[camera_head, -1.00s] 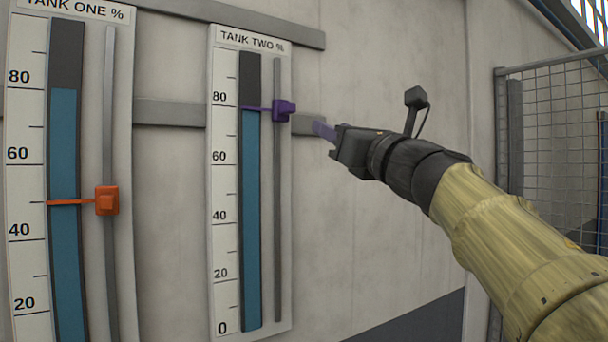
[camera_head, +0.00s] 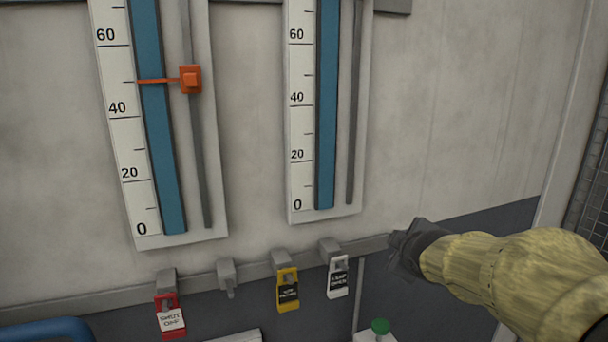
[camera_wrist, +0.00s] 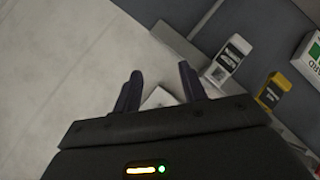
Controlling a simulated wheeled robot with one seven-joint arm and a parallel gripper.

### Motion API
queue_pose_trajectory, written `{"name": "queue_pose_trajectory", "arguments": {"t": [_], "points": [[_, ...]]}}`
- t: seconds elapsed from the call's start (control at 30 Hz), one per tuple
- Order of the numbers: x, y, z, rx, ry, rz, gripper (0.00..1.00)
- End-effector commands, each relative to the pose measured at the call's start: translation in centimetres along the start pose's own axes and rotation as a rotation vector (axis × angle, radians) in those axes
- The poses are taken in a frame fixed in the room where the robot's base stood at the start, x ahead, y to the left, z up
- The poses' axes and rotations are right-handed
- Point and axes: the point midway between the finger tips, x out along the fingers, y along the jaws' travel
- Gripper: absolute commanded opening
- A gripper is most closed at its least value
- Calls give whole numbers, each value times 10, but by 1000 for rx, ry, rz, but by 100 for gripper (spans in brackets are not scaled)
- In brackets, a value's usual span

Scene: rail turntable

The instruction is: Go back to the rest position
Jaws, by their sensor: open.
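My gripper (camera_head: 402,250) is at the right in the head view, low beside the wall, to the right of the hook rail. In the wrist view my gripper (camera_wrist: 159,78) shows two dark purple fingers spread apart with nothing held between them. The head view does not show its fingertips clearly. My arm comes in from the right edge in a yellow sleeve.
Two tank gauges (camera_head: 128,150) (camera_head: 302,180) hang on the wall; the left one bears an orange pointer (camera_head: 191,79). Below, hooks hold a red tag (camera_head: 169,316), a yellow tag (camera_head: 288,290) and a white tag (camera_head: 338,277). A green knob (camera_head: 380,326) is low down. A mesh fence (camera_head: 592,190) stands right.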

Motion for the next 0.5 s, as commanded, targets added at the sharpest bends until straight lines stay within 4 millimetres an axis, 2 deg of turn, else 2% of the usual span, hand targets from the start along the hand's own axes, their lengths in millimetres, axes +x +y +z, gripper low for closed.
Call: {"name": "queue_pose_trajectory", "arguments": {"t": [0.03, 0.17, 0.3, 0.4, 0.5], "points": [[3, -29, 14, 93, -49, -66, 42], [0, -102, 48, 349, -201, -219, 42], [-20, -178, 82, 608, -402, -357, 42], [-40, -223, 101, 764, -548, -426, 42], [-56, -252, 113, 864, -652, -464, 42]]}}
